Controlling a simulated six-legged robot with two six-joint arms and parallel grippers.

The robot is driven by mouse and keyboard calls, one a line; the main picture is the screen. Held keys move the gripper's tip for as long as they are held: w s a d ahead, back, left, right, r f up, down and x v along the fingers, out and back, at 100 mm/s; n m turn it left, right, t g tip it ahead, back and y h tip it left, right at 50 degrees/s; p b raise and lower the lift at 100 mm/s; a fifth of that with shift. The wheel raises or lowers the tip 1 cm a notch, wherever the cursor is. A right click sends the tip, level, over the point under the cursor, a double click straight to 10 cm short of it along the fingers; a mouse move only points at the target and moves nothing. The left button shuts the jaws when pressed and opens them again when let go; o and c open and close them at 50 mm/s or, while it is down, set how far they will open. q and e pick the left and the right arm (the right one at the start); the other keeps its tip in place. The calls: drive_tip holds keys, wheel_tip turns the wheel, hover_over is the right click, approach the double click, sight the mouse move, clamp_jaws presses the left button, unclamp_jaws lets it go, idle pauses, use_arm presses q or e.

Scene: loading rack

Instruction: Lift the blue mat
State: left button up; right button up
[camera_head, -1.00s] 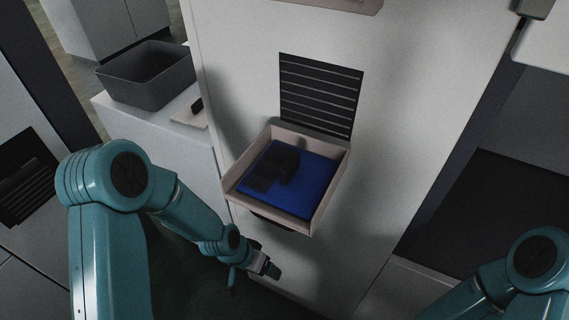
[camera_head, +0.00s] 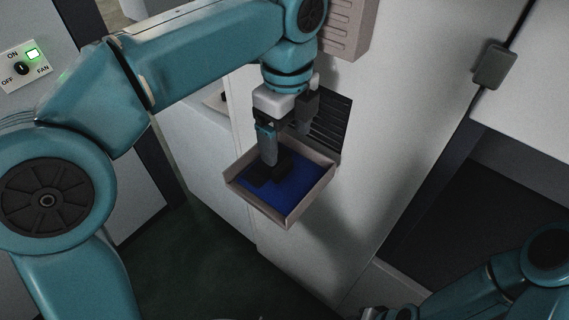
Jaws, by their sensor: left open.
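The blue mat (camera_head: 291,196) lies flat in a shallow pinkish tray (camera_head: 313,201) on the white wall. A small black object (camera_head: 266,177) sits on the mat toward its left and back side. My left gripper (camera_head: 286,142) is open, pointing down over the back of the tray. One finger reaches down by the black object and hides part of it; I cannot tell whether they touch. The gripper covers the mat's back edge. My right arm is at the lower right, and its gripper (camera_head: 376,312) is cut by the bottom edge.
A dark slotted vent (camera_head: 332,122) is in the wall behind the tray. A pinkish ribbed box (camera_head: 347,30) juts from the wall above. A fan switch panel (camera_head: 25,65) with a green light is at the far left. The floor below the tray is clear.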

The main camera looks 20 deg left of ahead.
sight(282, 165)
use_arm(q)
drive_tip(key=f, duration=0.2)
drive_tip(key=s+f, duration=0.1)
drive_tip(key=f, duration=0.2)
drive_tip(key=shift+s+a, duration=0.15)
drive_tip(key=shift+w+a+f, duration=0.1)
drive_tip(key=shift+w+f, duration=0.2)
drive_tip(key=shift+f, duration=0.2)
drive_tip(key=shift+w+a+f, duration=0.1)
drive_tip(key=shift+w+f, duration=0.15)
drive_tip(key=shift+f, duration=0.25)
drive_tip(key=shift+s+r, duration=0.1)
drive_tip(key=shift+s, duration=0.15)
drive_tip(key=shift+s+d+r, duration=0.1)
drive_tip(key=shift+s, duration=0.05)
drive_tip(key=shift+c, duration=1.2)
drive_tip(key=c, duration=0.9)
